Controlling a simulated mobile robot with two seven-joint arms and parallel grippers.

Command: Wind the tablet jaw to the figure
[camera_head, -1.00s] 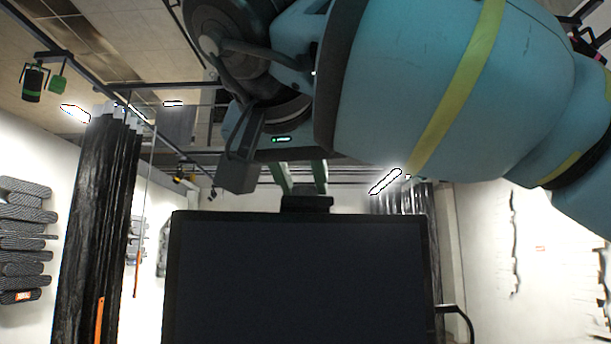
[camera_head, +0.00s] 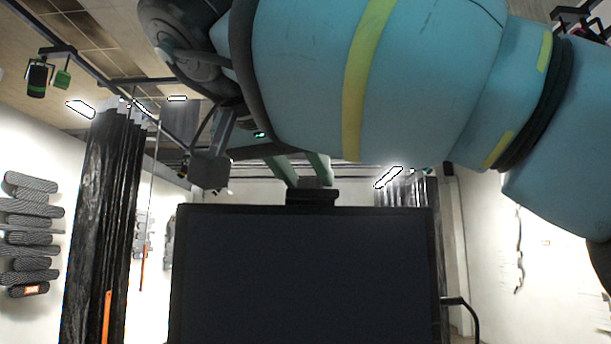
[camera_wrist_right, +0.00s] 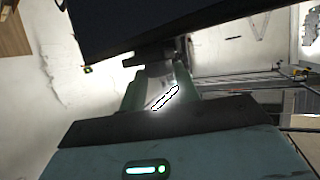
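The tablet (camera_head: 305,275) is a large dark panel in the lower middle of the head view. Its dark jaw (camera_head: 312,196) sits at the middle of its top edge. My right gripper (camera_head: 308,180) reaches down to the jaw with two green fingers, one at each side. In the right wrist view the jaw (camera_wrist_right: 155,58) fills the gap between the fingertips of my right gripper (camera_wrist_right: 160,75), and the tablet (camera_wrist_right: 150,22) lies tilted beyond. The exact contact is partly hidden. No figure or scale is readable. My left gripper is not in view.
My right arm's blue links cover the upper part of the head view. A black curtain (camera_head: 103,220) hangs at left, near dark wall reliefs (camera_head: 30,235). A dark bent tube (camera_head: 465,305) is right of the tablet. White wall stands at far right.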

